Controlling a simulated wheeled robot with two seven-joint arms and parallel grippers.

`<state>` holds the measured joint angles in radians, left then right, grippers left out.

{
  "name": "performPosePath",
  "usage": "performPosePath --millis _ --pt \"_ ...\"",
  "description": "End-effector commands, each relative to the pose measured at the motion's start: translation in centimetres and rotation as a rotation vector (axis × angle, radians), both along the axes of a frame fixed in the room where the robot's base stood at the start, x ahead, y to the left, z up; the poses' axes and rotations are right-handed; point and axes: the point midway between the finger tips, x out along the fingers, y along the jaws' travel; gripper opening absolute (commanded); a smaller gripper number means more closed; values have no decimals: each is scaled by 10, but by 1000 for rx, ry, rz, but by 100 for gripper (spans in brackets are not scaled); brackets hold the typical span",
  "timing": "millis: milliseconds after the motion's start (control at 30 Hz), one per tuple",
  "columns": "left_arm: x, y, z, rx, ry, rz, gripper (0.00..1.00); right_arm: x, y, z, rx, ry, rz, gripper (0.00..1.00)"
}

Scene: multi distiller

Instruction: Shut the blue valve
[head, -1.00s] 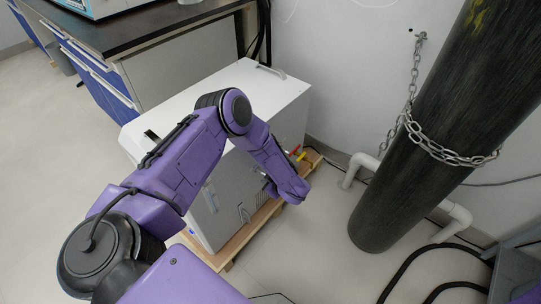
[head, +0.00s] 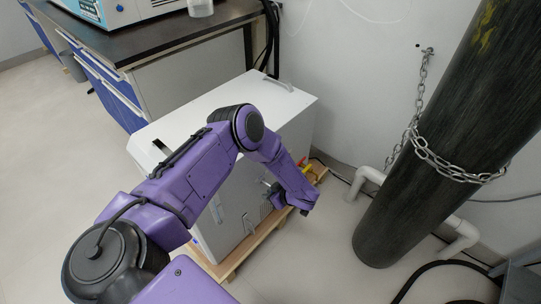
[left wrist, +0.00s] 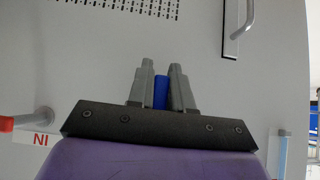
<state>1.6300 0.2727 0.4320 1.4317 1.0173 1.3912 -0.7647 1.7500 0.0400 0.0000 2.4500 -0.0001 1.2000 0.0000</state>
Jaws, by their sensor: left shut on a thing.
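The blue valve (left wrist: 161,92) shows in the left wrist view as a narrow blue piece between my fingers. My left gripper (left wrist: 162,75) is shut on it, one grey finger on each side, against the pale front of the distiller cabinet (left wrist: 100,60). In the head view the white cabinet (head: 225,110) stands low on a wooden base (head: 232,262). My left forearm reaches down along its right side, and the wrist hides most of the valve there. My right gripper is in neither view.
Red and yellow fittings (head: 304,166) sit on the cabinet's side beyond my wrist. A dark chained gas cylinder (head: 405,180) and white pipes (head: 366,170) stand to the right. A dark-topped bench (head: 150,38) is behind. The floor between cabinet and cylinder is clear.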

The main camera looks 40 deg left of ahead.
Motion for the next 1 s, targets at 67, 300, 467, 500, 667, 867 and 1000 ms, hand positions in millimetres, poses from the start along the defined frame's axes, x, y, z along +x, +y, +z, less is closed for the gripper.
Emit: performPosePath --millis 67,300,467,500,667,867,1000 --pt "-1 0 0 0 3 0 0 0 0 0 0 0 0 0" --pt "-1 0 0 0 1 1 40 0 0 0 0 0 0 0" --pt "0 -1 2 0 0 0 40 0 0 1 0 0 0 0" --pt "0 -4 5 0 -1 -1 40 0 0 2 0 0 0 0" --pt "-1 -26 30 0 -2 -4 40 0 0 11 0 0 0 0" --pt "-4 -59 61 0 -1 -2 40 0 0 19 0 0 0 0" --pt "-5 -72 72 0 1 -1 40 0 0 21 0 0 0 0"
